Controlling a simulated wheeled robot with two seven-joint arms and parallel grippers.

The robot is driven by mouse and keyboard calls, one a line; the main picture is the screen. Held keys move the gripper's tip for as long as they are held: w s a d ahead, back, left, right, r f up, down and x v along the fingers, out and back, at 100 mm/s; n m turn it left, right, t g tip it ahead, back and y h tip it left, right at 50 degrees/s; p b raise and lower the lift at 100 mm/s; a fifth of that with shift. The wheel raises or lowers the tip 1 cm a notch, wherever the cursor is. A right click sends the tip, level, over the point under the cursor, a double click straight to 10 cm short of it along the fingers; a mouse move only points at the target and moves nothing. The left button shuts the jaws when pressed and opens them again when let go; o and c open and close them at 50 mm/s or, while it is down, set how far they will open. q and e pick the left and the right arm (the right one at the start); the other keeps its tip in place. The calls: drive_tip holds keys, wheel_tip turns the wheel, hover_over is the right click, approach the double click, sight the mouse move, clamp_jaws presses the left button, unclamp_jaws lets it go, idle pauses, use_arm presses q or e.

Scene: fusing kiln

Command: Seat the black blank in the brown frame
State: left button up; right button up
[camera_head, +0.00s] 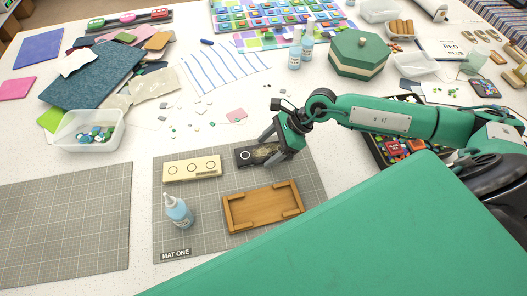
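The black blank (245,157) lies on the grey mat labelled MAT ONE (225,181), with one pale ring visible near its left end. Its right part is partly hidden by my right gripper (270,152). The gripper's fingers are apart, one near the blank's far side and one near its front side; I cannot tell whether they touch it. The brown frame (264,224) is an empty wooden tray, slightly tilted on the mat, just in front of the blank. My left gripper is not in view.
A cream blank with three rings (192,170) lies left of the black one. A blue glue bottle (179,213) stands left of the frame. A clear tub of glass bits (90,130) is farther left. Another grey mat (65,225) is bare.

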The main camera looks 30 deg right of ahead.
drive_tip(key=c, duration=0.9)
drive_tip(key=shift+r, duration=0.1)
